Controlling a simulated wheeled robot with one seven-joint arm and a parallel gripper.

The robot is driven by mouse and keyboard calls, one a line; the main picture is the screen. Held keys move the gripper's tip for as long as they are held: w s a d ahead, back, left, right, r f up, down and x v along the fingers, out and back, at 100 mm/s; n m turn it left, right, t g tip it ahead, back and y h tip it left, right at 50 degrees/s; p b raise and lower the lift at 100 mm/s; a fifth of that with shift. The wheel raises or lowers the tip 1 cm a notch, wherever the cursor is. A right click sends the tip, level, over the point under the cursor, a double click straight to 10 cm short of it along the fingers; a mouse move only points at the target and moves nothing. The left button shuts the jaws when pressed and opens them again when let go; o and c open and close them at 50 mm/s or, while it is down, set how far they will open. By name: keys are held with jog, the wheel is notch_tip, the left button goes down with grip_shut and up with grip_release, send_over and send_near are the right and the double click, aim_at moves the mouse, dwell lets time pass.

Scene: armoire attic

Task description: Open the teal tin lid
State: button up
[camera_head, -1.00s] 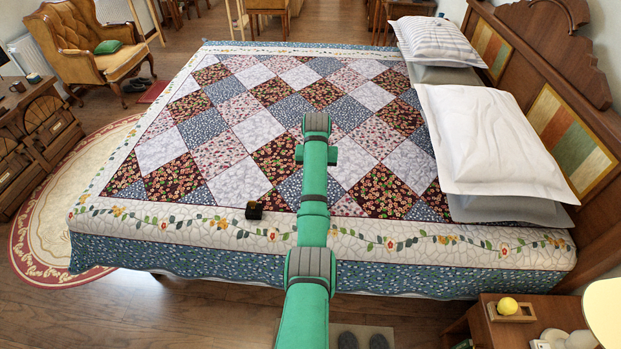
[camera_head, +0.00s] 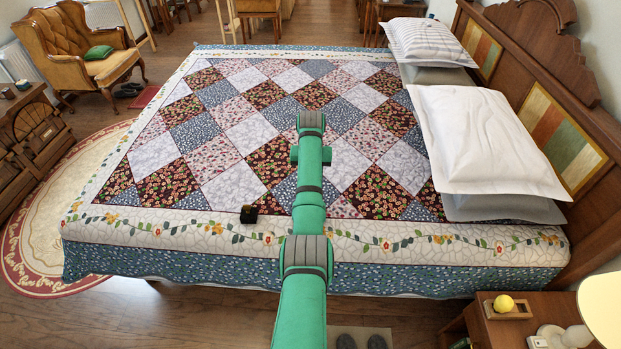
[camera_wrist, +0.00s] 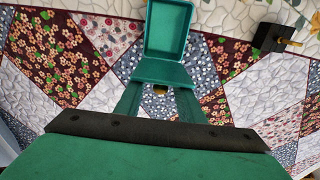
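The teal tin (camera_wrist: 160,73) is in the top middle of the wrist view, over the patchwork. A rimmed, hollow teal part (camera_wrist: 167,28) and a flat teal panel join along an edge, so it appears to stand open. I cannot tell for sure which part is the lid. My gripper (camera_wrist: 160,92) has two green fingers, spread apart, with their tips at the near edge of the panel. A small gold piece shows between them; contact is unclear. In the head view my arm reaches over the bed, and I cannot make out the tin or fingers.
A small black box (camera_head: 249,214) lies on the quilt's pale border left of my arm; it also shows in the wrist view (camera_wrist: 270,38) with a brass piece. Pillows (camera_head: 485,145) lie at the right. A nightstand (camera_head: 505,325) stands at lower right. The left of the quilt is clear.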

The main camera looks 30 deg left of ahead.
jog(key=shift+r, duration=0.15)
notch_tip(320, 180, up, 11)
jog(key=shift+s+d+f, duration=0.2)
jog(key=shift+s, duration=0.25)
dwell(0.5)
